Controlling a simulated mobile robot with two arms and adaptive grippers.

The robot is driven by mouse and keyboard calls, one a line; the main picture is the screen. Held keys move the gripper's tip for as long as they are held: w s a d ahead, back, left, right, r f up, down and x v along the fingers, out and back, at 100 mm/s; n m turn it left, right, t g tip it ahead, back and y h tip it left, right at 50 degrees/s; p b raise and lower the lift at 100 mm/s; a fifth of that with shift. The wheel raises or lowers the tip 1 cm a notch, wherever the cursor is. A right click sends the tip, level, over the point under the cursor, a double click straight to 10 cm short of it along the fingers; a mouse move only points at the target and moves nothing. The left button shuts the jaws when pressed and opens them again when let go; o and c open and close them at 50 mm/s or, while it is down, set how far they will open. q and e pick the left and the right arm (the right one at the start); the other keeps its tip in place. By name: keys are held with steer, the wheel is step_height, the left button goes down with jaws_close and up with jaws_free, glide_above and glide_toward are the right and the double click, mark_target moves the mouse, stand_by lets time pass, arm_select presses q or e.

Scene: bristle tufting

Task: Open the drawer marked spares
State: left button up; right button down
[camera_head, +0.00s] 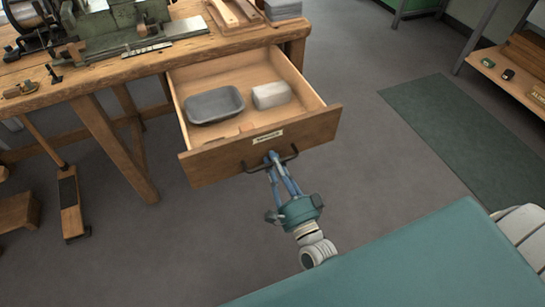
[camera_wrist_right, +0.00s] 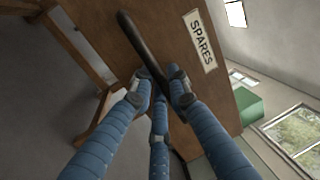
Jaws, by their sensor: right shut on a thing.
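The wooden drawer (camera_head: 215,166) under the workbench stands pulled well out, its inside open to view. A small label (camera_head: 268,137) is on its front; in the right wrist view the label (camera_wrist_right: 200,40) reads SPARES. A dark bar handle (camera_head: 252,167) sits below the label. My right gripper (camera_head: 271,160) is shut on this handle (camera_wrist_right: 134,45), its blue fingers around the bar in the right wrist view (camera_wrist_right: 160,88). A grey tray (camera_head: 214,105) and a pale block (camera_head: 271,94) lie in the drawer. My left gripper is not in view.
The workbench (camera_head: 165,62) carries a green machine (camera_head: 118,22) at the back left. A wooden treadle (camera_head: 70,205) stands on the floor at left. A dark green mat (camera_head: 460,130) lies at right, near a low shelf (camera_head: 510,75). The floor between is clear.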

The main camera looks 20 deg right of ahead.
steer(key=shift+s, duration=0.1)
stand_by(0.3)
steer(key=c, duration=1.7)
jaws_free()
steer(key=shift+s, duration=0.1)
steer(key=s, duration=0.4)
steer(key=s+f, duration=0.1)
steer(key=s, duration=0.2)
steer(key=s+f, duration=0.1)
steer(key=s, duration=0.3)
steer(key=shift+s+d+f, duration=0.1)
steer(key=shift+s+d, duration=0.1)
steer(key=shift+s, duration=0.15)
